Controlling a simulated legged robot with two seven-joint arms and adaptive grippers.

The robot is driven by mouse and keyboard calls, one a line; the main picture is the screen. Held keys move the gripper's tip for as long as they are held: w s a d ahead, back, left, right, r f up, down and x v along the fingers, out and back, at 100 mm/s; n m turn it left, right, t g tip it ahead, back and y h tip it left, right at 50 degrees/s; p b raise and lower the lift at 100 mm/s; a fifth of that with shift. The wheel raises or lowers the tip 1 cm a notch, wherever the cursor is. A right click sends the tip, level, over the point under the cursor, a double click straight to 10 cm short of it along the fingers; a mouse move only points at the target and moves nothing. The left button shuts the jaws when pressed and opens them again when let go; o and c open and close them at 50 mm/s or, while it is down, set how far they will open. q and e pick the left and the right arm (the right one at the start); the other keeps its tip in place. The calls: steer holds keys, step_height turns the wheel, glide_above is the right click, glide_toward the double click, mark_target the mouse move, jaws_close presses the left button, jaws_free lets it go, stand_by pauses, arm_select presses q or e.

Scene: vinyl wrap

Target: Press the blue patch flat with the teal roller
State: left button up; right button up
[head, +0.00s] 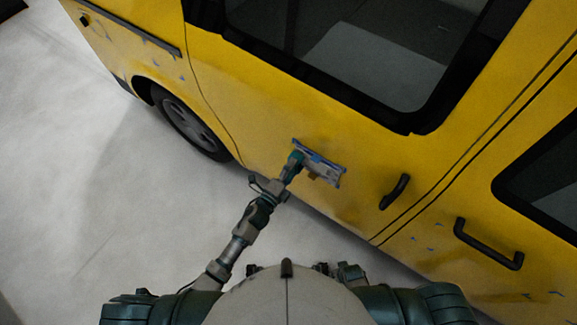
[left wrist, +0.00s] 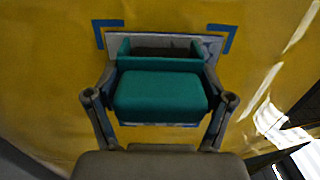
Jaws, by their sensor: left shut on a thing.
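The teal roller (head: 296,157) is at the end of my left arm in the head view, at the left part of a patch on the yellow van door. In the left wrist view the roller's teal body (left wrist: 160,92) fills the space between the fingers of my left gripper (left wrist: 158,100), which is shut on it. The patch (head: 327,174) looks pale grey with blue at its edges. In the left wrist view the patch (left wrist: 213,46) is mostly hidden behind the roller; I cannot tell whether they touch. My right gripper is out of view.
The yellow van (head: 270,110) fills the upper right. Blue corner marks (left wrist: 232,36) frame the patch. Black door handles (head: 394,192) and (head: 488,244) stick out right of the patch. A wheel (head: 190,124) is at left. The pale floor (head: 110,210) is clear.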

arm_select(q)
steer(key=shift+d, duration=0.25)
steer(key=shift+s, duration=0.1)
steer(key=shift+s+d, duration=0.1)
steer(key=shift+s, duration=0.05)
steer(key=shift+s+d, duration=0.35)
steer(key=shift+d, duration=0.1)
steer(key=shift+d, duration=0.2)
